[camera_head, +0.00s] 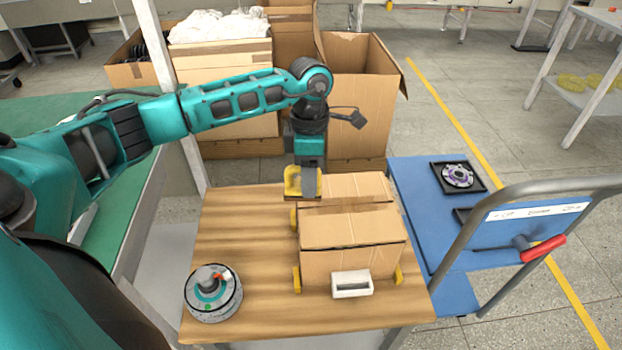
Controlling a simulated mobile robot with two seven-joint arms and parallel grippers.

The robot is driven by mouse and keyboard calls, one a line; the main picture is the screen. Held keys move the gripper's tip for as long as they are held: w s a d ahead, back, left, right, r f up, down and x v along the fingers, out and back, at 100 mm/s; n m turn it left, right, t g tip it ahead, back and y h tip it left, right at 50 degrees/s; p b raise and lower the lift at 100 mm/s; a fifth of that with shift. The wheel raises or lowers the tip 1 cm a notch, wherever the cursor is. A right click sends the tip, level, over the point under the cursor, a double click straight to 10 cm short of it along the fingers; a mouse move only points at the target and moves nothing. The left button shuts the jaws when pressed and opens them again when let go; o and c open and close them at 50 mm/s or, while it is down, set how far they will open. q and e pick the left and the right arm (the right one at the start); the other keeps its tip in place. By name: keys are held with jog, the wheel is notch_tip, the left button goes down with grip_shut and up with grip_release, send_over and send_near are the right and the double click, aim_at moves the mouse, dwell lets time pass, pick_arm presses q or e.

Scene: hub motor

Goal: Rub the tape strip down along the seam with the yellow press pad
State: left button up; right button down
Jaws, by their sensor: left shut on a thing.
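A closed cardboard box (350,262) stands on the wooden table (240,240). The seam between its top flaps runs across the top from left to right. A tape strip cannot be told clearly from the brown cardboard. My left gripper (304,190) points down at the box's back left edge, shut on the yellow press pad (291,181). The pad is partly hidden by the gripper. I cannot tell whether it touches the box. My right gripper is not in view.
Yellow corner blocks (297,280) sit around the box. A white open holder (352,284) stands at its front. A round hub motor (213,293) lies at the table's front left. A blue cart (425,215) with black trays stands at the right. Open cartons (358,100) stand behind.

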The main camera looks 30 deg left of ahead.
pick_arm(q)
jog(key=shift+r+p, duration=0.65)
jog(key=shift+r, duration=0.65)
